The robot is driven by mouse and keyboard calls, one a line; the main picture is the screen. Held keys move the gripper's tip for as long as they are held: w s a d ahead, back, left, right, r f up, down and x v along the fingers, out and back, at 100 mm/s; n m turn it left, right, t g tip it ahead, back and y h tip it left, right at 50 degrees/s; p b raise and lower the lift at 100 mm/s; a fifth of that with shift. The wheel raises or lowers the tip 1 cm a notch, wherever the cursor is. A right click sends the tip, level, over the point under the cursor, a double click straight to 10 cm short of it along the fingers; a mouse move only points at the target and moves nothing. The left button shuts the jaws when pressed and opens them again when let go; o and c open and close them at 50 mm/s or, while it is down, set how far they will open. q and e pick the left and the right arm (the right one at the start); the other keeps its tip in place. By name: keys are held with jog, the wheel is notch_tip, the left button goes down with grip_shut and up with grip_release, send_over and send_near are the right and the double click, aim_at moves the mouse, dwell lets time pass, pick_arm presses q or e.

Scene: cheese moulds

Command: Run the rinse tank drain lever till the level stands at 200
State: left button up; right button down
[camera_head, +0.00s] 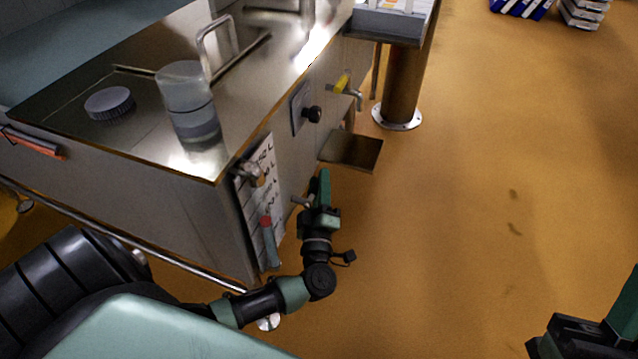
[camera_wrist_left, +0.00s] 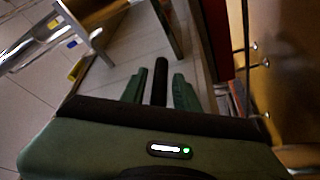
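The steel rinse tank (camera_head: 190,125) stands at the left in the head view. A white level scale (camera_head: 263,165) is on its end face, with marks too small to read. A sight tube (camera_head: 269,245) with a red part (camera_head: 265,221) at its top stands in front of the scale's lower half. My left gripper (camera_head: 323,180) is low beside the tank, near a short metal stub (camera_head: 301,201). In the left wrist view, a dark bar (camera_wrist_left: 160,80) stands between its two green fingers, with narrow gaps on both sides. My right gripper (camera_head: 590,335) is partly cut off at the bottom right.
A yellow-handled tap (camera_head: 344,84) and a black knob (camera_head: 312,114) stick out of the tank's side. A clear container (camera_head: 188,100) and a grey cap (camera_head: 110,103) are on top. A steel plate (camera_head: 352,151) juts out low.

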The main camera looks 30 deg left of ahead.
pick_arm(q)
grip_shut()
dwell(1.2)
